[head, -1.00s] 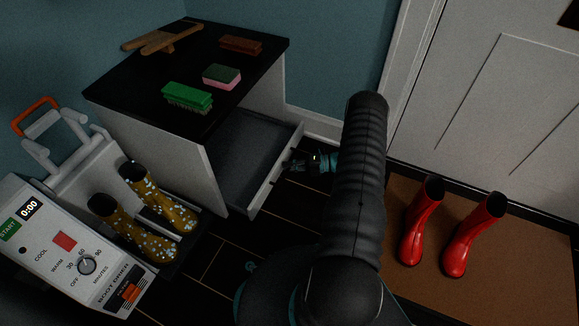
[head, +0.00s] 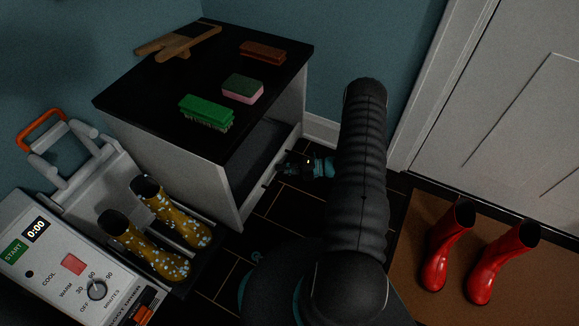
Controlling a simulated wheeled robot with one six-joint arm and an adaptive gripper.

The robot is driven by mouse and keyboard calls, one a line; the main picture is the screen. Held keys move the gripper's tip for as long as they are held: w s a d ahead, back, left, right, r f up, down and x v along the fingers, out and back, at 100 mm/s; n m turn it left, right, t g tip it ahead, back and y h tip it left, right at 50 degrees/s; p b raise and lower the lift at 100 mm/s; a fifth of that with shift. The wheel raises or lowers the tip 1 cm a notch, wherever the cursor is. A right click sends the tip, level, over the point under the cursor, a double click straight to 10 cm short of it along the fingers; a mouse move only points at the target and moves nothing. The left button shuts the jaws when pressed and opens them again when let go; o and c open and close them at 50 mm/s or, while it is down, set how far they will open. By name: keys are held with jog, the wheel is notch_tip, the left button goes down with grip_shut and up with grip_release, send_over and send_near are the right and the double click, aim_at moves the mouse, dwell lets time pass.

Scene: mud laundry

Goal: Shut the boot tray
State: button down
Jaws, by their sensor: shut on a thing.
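The boot tray (head: 292,143) is a pull-out, drawer-like tray with a pale front and a dark inside, low in the white cabinet (head: 170,155) with a black top. It stands partly out, and a strip of its dark floor shows between the cabinet and the tray front. My gripper (head: 282,166) is at the outer side of the tray front, shut on its handle. The fingertips are small and dark, and the handle is mostly hidden by them. My arm reaches down over the floor to the right of the tray.
A green brush (head: 206,110), a sponge (head: 243,88), a brown brush (head: 262,51) and a wooden boot jack (head: 178,43) lie on the cabinet. Yellow boots (head: 165,240) stand by the boot dryer (head: 60,270). Red boots (head: 447,247) stand on a brown mat (head: 410,225).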

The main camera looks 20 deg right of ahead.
jog(key=shift+w+a, duration=0.2)
jog(key=shift+w, duration=0.1)
jog(key=c, duration=1.5)
grip_release()
jog(key=shift+s, duration=0.15)
jog(key=v, duration=1.2)
jog(key=shift+d, duration=0.1)
